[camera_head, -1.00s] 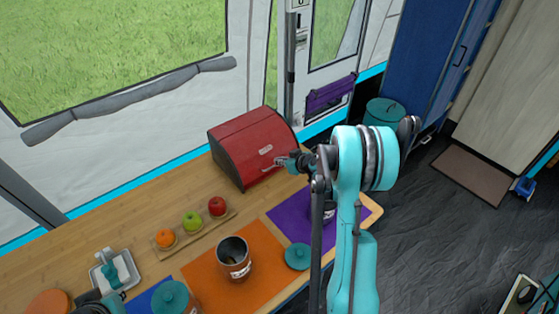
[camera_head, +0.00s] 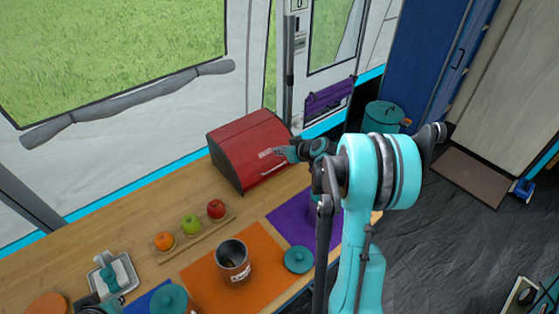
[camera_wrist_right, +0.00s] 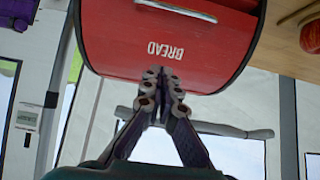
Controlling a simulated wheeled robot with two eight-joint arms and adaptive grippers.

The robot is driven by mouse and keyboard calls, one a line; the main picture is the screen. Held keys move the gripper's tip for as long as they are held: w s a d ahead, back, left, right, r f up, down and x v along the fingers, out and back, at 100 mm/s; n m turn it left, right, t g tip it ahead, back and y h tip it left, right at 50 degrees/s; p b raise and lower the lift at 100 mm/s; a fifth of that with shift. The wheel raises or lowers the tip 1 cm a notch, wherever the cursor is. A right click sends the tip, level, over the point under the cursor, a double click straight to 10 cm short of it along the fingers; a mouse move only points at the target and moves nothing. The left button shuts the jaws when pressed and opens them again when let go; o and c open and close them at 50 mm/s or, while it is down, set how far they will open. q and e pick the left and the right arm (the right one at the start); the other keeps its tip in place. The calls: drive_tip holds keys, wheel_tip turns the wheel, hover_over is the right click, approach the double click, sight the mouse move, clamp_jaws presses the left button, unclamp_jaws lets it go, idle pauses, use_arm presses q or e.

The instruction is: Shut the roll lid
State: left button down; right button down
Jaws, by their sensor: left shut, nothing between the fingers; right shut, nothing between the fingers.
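The red bread box (camera_head: 238,143) stands at the far right end of the wooden counter. Its curved red roll lid (camera_wrist_right: 120,45) bears the word BREAD and a metal bar handle (camera_wrist_right: 175,10). The lid covers the front that I can see; whether a gap is left at its lower edge, I cannot tell. My right gripper (camera_head: 281,154) is shut and empty beside the lid. In the right wrist view its fingertips (camera_wrist_right: 163,76) overlap the lid above the lettering; contact is unclear. My left gripper (camera_head: 100,304) shows only partly at the lower left edge.
Three fruits lie on a wooden board (camera_head: 178,244) left of the box. A metal pot (camera_head: 233,262) and a teal lid (camera_head: 298,260) are nearer me. A teal canister (camera_head: 172,300) and a small tray (camera_head: 95,281) stand at lower left.

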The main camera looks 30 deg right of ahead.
drive_tip(key=s+r+g+p, duration=0.4)
drive_tip(key=s+r+p, duration=0.1)
drive_tip(key=r+p, duration=0.15)
drive_tip(key=w+f+b, duration=0.5)
drive_tip(key=f, duration=0.8)
drive_tip(key=shift+a+h, duration=0.3)
drive_tip(key=shift+w, duration=0.1)
drive_tip(key=f+b, duration=0.1)
drive_tip(key=s+f+b, duration=0.1)
drive_tip(key=f+b, duration=0.1)
drive_tip(key=f, duration=0.1)
drive_tip(key=shift+s+d, duration=0.15)
drive_tip(key=shift+s, duration=0.2)
drive_tip(key=shift+r+p, duration=0.25)
drive_tip(key=shift+p, duration=0.05)
